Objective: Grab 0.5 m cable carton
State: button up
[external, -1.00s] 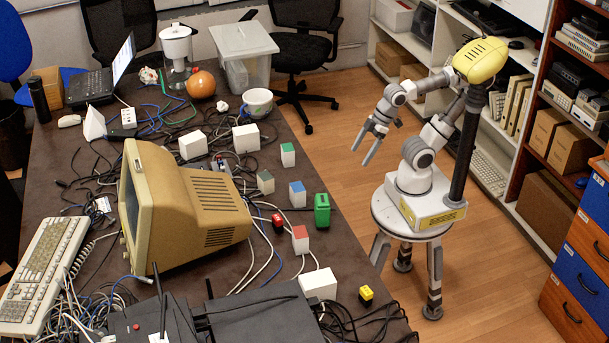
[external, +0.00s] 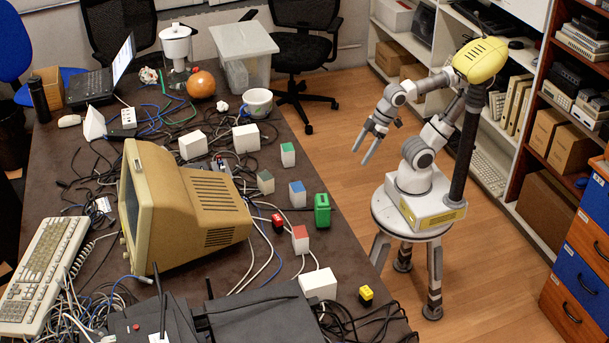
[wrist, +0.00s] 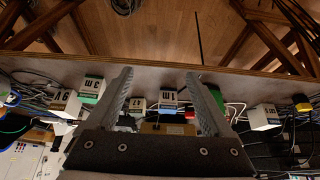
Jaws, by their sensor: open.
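Several small cartons stand on the dark table, some with coloured tops: a green-topped carton (external: 288,155), a grey-green one (external: 265,182), a blue-topped one (external: 297,193) and a red-topped one (external: 300,239). White cartons (external: 319,284) stand nearby. In the wrist view, labels face me on a green-edged carton (wrist: 92,88), a blue-marked carton (wrist: 168,97) and a white carton (wrist: 264,116). The print is too small to tell which is the 0.5 m one. My gripper (external: 364,157) is open and empty, beyond the table's right edge; its spread fingers (wrist: 158,80) show in the wrist view.
A beige monitor (external: 215,205) fills the table's middle, with loose cables around it. A green container (external: 322,210), a red item (external: 278,222) and a yellow item (external: 366,294) stand near the cartons.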

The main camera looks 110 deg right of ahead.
jog(key=w+a+r+m+g+y+p, duration=0.1)
jog(key=w+a+m+g+y+p, duration=0.3)
jog(key=w, duration=0.3)
jog(key=w+a+r+m+g+y+p, duration=0.1)
jog(key=w+a+m+y+p, duration=0.15)
jog(key=w+m+p, duration=0.4)
jog(key=m+y+p, duration=0.3)
jog(key=m+y, duration=0.4)
jog(key=m, duration=0.2)
send_near(302, 247)
jog(key=b, duration=0.3)
jog(key=shift+a+f+t, duration=0.3)
jog(key=shift+a+t, duration=0.1)
jog(key=shift+s+b+x, duration=0.15)
jog(key=shift+b+x, duration=0.55)
jog(key=shift+x, duration=0.85)
jog(key=shift+s+b+x, duration=0.15)
jog(key=shift+b+x, duration=0.5)
jog(key=shift+x, duration=0.85)
jog(key=shift+r, duration=0.25)
grip_shut()
